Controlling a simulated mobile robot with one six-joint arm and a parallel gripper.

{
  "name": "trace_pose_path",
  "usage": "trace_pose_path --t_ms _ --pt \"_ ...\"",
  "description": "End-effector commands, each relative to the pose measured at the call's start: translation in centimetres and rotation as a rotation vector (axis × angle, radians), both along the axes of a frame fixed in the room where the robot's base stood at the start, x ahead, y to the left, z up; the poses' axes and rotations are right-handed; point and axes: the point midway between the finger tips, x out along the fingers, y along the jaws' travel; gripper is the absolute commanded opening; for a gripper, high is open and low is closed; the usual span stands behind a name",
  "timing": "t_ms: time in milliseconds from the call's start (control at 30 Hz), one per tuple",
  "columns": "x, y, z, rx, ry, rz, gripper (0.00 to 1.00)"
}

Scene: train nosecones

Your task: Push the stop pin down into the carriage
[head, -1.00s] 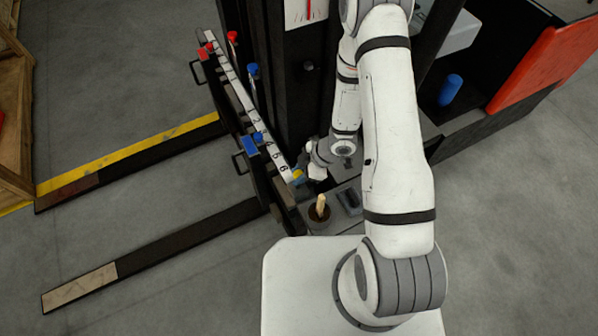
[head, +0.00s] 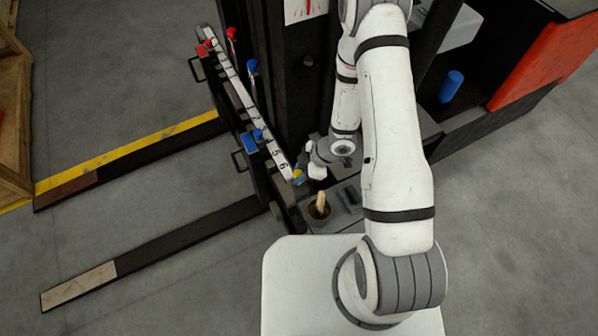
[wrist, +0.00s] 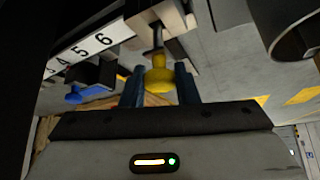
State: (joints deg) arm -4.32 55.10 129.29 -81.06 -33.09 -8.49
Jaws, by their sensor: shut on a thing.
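The yellow knob (wrist: 160,75) of a pin sits between the two blue fingers of my gripper (wrist: 160,92) in the wrist view. A thin dark stem runs from the knob to a pale block (wrist: 155,24) at the "6" end of the numbered strip. In the head view the yellow knob (head: 298,175) is at the near end of the carriage's numbered bar (head: 255,118). My gripper (head: 302,173) is shut on it there. How deep the stem sits in the carriage cannot be told.
Blue (head: 252,68) and red (head: 231,34) pins stand beside the bar farther along. A blue slide block (head: 249,143) is near the middle. A dark mast (head: 290,90) rises behind the bar.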

Motion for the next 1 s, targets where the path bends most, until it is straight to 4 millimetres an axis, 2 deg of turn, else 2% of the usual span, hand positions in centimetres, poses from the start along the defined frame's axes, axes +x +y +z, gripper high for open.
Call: trace_pose_path --t_ms 1000 --pt "0.0 0.0 -2.1 0.0 -0.001 0.001 0.05"
